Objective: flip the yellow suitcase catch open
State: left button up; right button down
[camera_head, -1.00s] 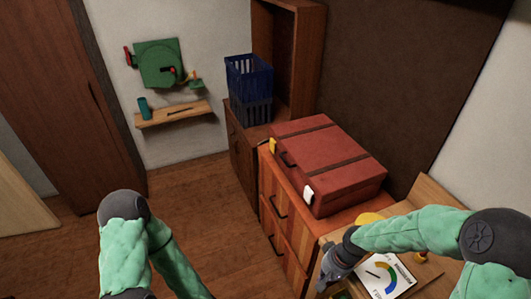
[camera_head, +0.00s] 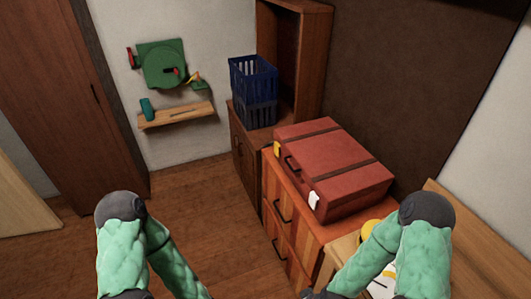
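The red-brown suitcase (camera_head: 345,180) lies flat and closed on an orange-brown wooden drawer unit (camera_head: 290,222), right of centre. The yellow catch (camera_head: 277,149) is on its front face near the far left corner, beyond the black handle. A white catch (camera_head: 314,199) is on the same face near the closer corner. Whether the yellow catch is flipped is too small to tell. My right gripper (camera_head: 316,295) shows only as a dark bit at the bottom edge, well short of the suitcase; its fingers cannot be made out. My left gripper is below the picture.
A blue crate (camera_head: 252,90) stands on a dark cabinet behind the suitcase. A wooden surface with a yellow object (camera_head: 371,227) and a partly hidden dial card (camera_head: 383,285) is nearer, behind my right arm. A wall shelf (camera_head: 177,115) is at left. The floor between is clear.

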aim_at(277, 145)
jog(key=i+j+u, duration=0.3)
jog(key=i, duration=0.35)
jog(key=i+u, duration=0.3)
jog(key=i, duration=0.35)
